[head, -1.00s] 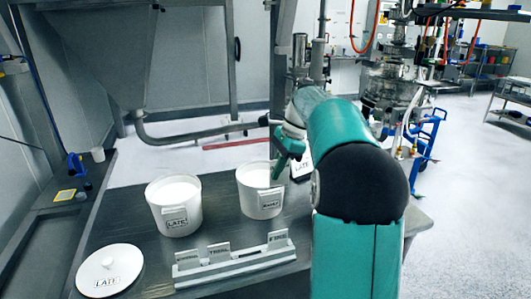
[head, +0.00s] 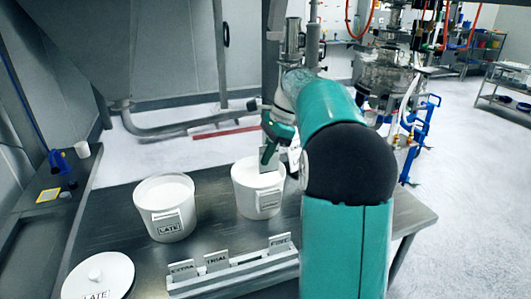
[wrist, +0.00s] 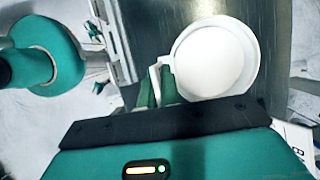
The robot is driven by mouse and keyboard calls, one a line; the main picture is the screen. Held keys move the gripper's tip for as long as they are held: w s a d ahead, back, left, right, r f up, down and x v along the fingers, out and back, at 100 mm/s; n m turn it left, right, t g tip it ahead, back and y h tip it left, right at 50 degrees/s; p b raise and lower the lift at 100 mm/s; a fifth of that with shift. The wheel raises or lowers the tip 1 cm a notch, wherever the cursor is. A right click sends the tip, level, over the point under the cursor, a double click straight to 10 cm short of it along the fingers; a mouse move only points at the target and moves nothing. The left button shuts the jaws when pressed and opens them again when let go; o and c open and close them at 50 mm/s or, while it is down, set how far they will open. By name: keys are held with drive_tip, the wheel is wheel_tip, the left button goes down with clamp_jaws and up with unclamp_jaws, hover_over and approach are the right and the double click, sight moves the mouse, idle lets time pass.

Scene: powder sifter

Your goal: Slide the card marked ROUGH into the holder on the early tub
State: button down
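The early tub (head: 258,200) is a white round tub on the dark table, with its name tag and holder on the front. In the wrist view the tub (wrist: 215,58) shows from above. My gripper (head: 270,152) is just above its rear rim in the head view. In the wrist view my gripper (wrist: 157,90) is beside the tub's rim, with a thin pale edge between its green fingers. This looks like a card seen edge-on; its marking cannot be read. Whether it touches the holder cannot be told.
The LATE tub (head: 165,215) stands to the left. A card rack (head: 230,277) at the front holds cards marked EXTRA (head: 182,271), TRIAL (head: 216,262) and one at the right that reads unclearly (head: 279,243). A white lid marked LATE (head: 98,280) lies front left.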

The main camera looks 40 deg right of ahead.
drive_tip(key=shift+f, duration=0.1)
drive_tip(key=shift+s+f, duration=0.2)
drive_tip(key=shift+f, duration=4.15)
drive_tip(key=shift+f, duration=0.65)
drive_tip(key=c, duration=1.6)
unclamp_jaws()
drive_tip(key=shift+o, duration=0.2)
